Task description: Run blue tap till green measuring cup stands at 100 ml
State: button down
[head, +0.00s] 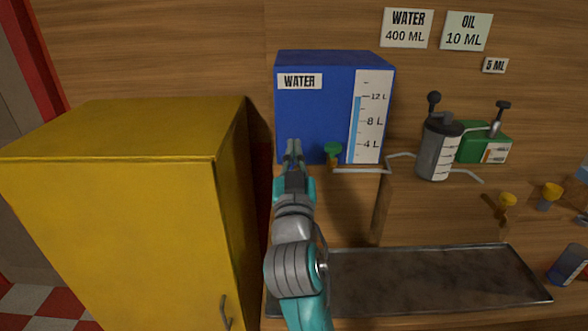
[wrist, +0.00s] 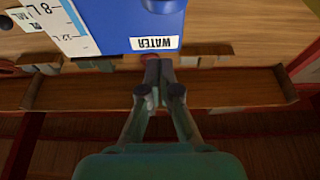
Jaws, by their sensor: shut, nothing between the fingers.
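The blue water tank (head: 315,120) hangs on the wooden wall, and its gauge (head: 370,115) shows blue up to about the 12 L mark. A tap with a green knob (head: 333,149) sits at the tank's lower front, with a pale pipe running right from it. My gripper (head: 294,148) is shut and empty in front of the tank's lower left part, left of the knob. In the wrist view my closed fingertips (wrist: 158,66) are beside the tank (wrist: 125,20), which appears upside down. I cannot make out a green measuring cup in either view.
A tall yellow cabinet (head: 120,180) stands close on the left. A grey scaled cylinder (head: 437,148) and a green box (head: 482,145) are to the right. A metal tray (head: 420,280) lies below. Small yellow-topped fittings (head: 507,201) and a dark bottle (head: 570,265) are farther right.

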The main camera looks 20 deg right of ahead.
aim_at(294, 164)
jog(key=shift+w+d+f, duration=0.15)
jog(key=shift+w+f, duration=0.35)
jog(key=shift+f, duration=0.35)
jog(key=shift+w+d+f, duration=0.15)
jog(key=shift+w+f, duration=0.35)
jog(key=shift+f, duration=0.3)
jog(key=shift+f, duration=0.1)
jog(key=shift+f, duration=1.1)
dwell(5.2)
